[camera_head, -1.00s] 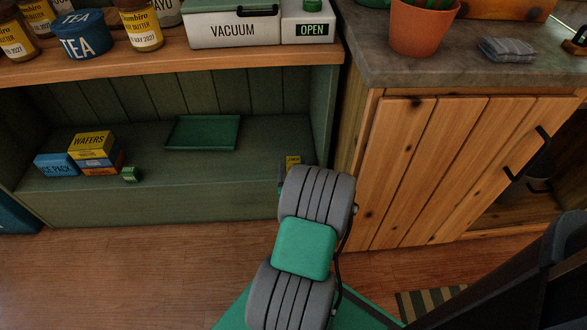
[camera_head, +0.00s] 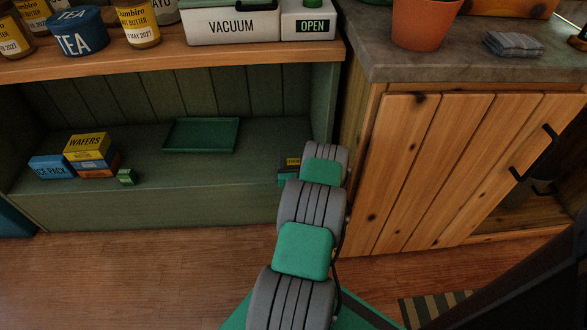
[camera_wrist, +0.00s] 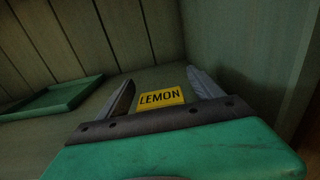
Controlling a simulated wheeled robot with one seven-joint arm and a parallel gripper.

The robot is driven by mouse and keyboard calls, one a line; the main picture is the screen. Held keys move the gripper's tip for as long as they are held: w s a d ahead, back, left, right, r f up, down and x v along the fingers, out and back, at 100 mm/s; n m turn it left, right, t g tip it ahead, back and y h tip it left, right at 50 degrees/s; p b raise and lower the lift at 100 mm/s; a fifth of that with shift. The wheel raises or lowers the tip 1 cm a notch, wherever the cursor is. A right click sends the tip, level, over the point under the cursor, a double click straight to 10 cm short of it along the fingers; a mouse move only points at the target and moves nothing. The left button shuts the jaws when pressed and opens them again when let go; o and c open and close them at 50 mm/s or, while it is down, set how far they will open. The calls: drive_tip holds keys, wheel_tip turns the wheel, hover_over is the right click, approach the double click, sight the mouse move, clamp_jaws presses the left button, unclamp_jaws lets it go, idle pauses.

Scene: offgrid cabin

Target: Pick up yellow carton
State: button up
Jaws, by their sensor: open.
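A small yellow carton marked LEMON (camera_wrist: 162,97) shows in the wrist view, between and just beyond the fingers of my gripper (camera_wrist: 161,92). The fingers are apart and nothing is clearly held; whether they touch the carton I cannot tell. In the head view a yellow patch of this carton (camera_head: 293,161) shows at the right end of the green lower shelf, mostly hidden behind my arm. My gripper's fingers are hidden in that view. Another yellow box, marked WAFERS (camera_head: 87,147), lies on top of an orange box at the shelf's left.
A green tray (camera_head: 201,135) lies on the lower shelf (camera_head: 215,172), left of my gripper. A blue ICE PACK box (camera_head: 52,167) and a small green box (camera_head: 127,177) are farther left. The shelf's side wall (camera_wrist: 250,60) stands close on the right. The upper wooden shelf (camera_head: 170,64) is overhead.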

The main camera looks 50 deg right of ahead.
drive_tip(key=c, duration=1.4)
drive_tip(key=shift+c, duration=0.2)
